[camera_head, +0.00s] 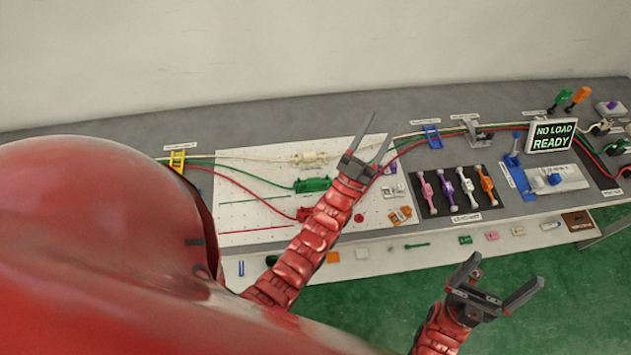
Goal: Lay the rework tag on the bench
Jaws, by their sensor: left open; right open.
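I cannot tell for sure which piece is the rework tag. A small flat orange piece (333,257) lies on the pale front ledge, and a brown labelled plate (577,220) sits at the ledge's right end; its print is too small to read. The grey bench (260,131) runs across the view. My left gripper (382,127) is open and empty, over the right part of the white board. My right gripper (510,268) is open and empty, in front of the bench over the green floor.
The white pegboard (245,215) holds red, green and cream cables and connectors. A sign (552,136) reads "NO LOAD READY". Several small parts lie along the ledge (375,262). My red body hides the left side.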

